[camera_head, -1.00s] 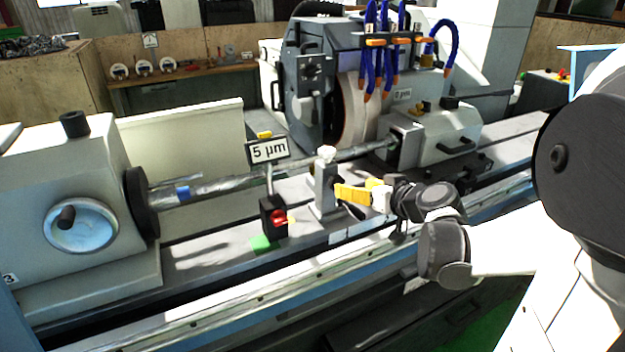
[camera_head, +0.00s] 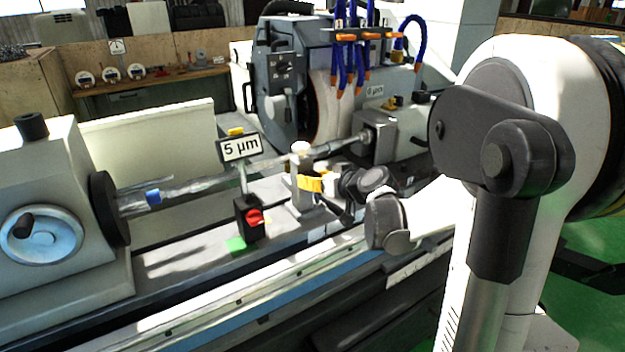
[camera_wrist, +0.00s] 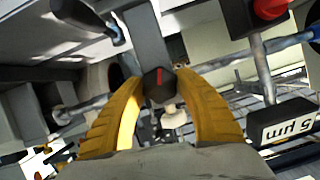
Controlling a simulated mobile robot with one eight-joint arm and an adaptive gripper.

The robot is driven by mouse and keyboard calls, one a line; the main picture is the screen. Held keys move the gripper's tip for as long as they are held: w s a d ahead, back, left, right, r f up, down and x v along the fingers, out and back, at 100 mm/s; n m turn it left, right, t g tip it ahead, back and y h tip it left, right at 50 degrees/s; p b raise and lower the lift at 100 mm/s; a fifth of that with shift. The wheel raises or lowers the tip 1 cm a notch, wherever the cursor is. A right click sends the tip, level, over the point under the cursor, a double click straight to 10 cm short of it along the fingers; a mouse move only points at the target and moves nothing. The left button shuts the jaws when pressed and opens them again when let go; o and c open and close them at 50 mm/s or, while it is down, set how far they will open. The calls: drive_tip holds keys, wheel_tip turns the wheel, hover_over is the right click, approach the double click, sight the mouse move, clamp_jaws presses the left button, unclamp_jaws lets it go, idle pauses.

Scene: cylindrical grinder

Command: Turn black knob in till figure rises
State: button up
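The black knob (camera_wrist: 159,85), with a red mark on its face, sits on a grey steady rest in the wrist view. My gripper (camera_wrist: 160,80) has its two yellow fingers on either side of the knob, apparently touching it. In the head view my gripper (camera_head: 318,182) is at the steady rest (camera_head: 300,180), and the knob is hidden there. A sign (camera_head: 240,149) reads "5 µm" and stands above a black box (camera_head: 247,213) with a red part. The sign appears upside down in the wrist view (camera_wrist: 285,122).
A long shaft (camera_head: 185,188) runs from the left headstock (camera_head: 60,180) past the steady rest. The grinding wheel housing (camera_head: 290,85) stands behind, with blue hoses above. The machine's front rail is clear.

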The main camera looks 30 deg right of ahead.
drive_tip(key=shift+c, duration=1)
drive_tip(key=shift+m+y+b, duration=0.4)
drive_tip(key=shift+m+y, duration=0.5)
drive_tip(key=shift+m, duration=0.3)
drive_tip(key=shift+m+y+b, duration=0.45)
drive_tip(key=shift+m+y, duration=0.15)
drive_tip(key=shift+m, duration=0.5)
drive_tip(key=o, duration=1.2)
